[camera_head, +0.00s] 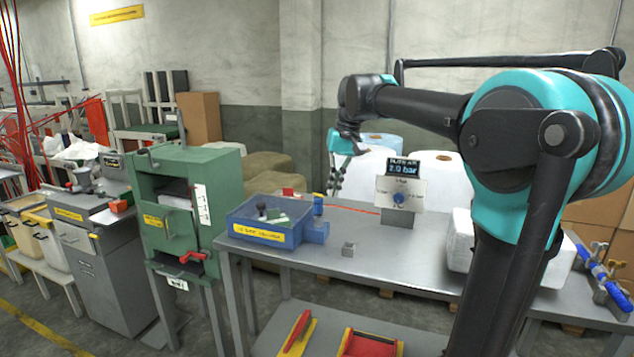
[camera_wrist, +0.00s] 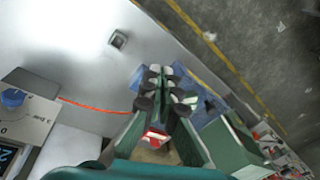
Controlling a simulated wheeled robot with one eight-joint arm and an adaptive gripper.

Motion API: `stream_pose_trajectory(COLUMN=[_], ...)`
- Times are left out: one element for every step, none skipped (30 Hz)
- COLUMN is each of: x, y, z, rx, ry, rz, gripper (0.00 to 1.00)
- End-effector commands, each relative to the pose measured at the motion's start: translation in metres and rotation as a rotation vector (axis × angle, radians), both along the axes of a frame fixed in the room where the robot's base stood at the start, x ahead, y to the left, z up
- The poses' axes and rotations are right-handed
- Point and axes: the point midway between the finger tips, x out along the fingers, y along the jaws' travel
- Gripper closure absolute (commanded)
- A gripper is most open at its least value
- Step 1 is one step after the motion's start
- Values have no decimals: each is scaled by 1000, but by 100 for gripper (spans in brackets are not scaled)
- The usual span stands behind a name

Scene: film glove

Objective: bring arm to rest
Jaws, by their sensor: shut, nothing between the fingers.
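My gripper (camera_head: 335,190) hangs from the raised arm above the back of the grey workbench (camera_head: 350,262), left of the dial panel. Its fingers point downward and are shut with nothing held. In the wrist view the dark fingers (camera_wrist: 163,72) are close together at the middle of the picture, in front of the blue bin and the bench edge. My teal and black arm reaches in from the right and is bent at the elbow.
A small grey block (camera_head: 349,249) lies mid-bench. A dial panel (camera_head: 400,193) reads 2.0 bar. A green cabinet (camera_head: 180,205) stands left. White wrapped rolls (camera_head: 425,170) are behind.

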Motion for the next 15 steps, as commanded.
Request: stream_pose_trajectory(x=[-3,-5,-9,-12,-15,-21,-27,-33,-43,-51,-60,-72,-81,-92,-106], y=[-7,-11,-17,-22,-28,-36,-42,-49,-59,-66,-73,-82,-89,-96,-104], z=[-14,-22,-34,-45,-56,-72,-86,-100,-120,-135,-150,-169,-184,-198,-216], rx=[-4,-7,-12,-16,-20,-27,-32,-37,-47,-53,-60,-70,-77,-84,-94], ry=[-11,-20,-32,-40,-51,-66,-78,-92,-110,-124,-138,-157,-171,-184,-202], rz=[-9,-13,-21,-27,-33,-43,-51,-59,-70,-78,-86,-96,-104,-111,-120], gripper=[100,100,100,100,100,100,100,100,100,100,100,100,100,100,100])
